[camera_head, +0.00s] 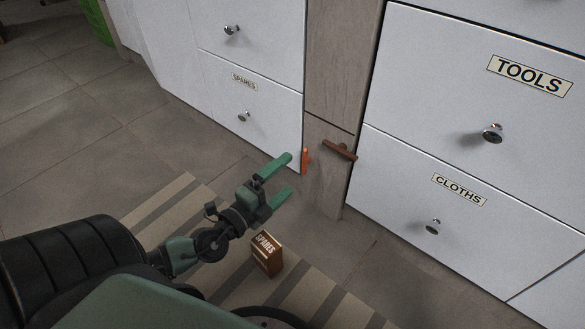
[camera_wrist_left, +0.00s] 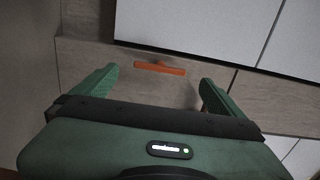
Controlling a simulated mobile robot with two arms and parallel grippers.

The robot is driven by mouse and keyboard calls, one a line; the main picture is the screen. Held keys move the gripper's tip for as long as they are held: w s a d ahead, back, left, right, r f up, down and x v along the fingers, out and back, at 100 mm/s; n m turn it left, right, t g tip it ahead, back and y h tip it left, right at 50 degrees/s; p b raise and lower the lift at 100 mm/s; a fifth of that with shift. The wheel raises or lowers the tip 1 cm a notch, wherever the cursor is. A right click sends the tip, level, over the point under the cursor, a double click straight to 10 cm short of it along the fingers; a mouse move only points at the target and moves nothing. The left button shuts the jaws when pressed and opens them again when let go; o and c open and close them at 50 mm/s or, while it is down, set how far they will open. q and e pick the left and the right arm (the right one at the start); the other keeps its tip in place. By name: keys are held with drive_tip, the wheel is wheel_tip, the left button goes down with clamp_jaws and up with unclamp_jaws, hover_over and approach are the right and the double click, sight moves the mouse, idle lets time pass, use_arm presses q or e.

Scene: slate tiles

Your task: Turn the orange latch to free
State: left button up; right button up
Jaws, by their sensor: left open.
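The orange latch (camera_head: 306,161) is a short upright bar low on the wooden strip between two white drawer banks, seen partly side-on. My left gripper (camera_head: 289,174) is open and empty, with its green fingers pointing at the latch from the left and apparently short of it. In the left wrist view the latch (camera_wrist_left: 160,68) looks like a bar lying across the picture, beyond and between the two open fingers (camera_wrist_left: 158,78). I cannot tell the exact gap. My right gripper is not in view.
A brown bar handle (camera_head: 340,149) juts out right of the latch. Knobbed drawers labelled SPARES (camera_head: 270,117), TOOLS (camera_head: 440,95) and CLOTHS (camera_head: 390,190) flank the strip. A small brown SPARES box (camera_head: 266,254) stands on the striped mat (camera_head: 325,300) below the gripper.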

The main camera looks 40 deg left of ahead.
use_arm(q)
drive_tip(key=shift+s+a, duration=0.1)
drive_tip(key=shift+s, duration=1.1)
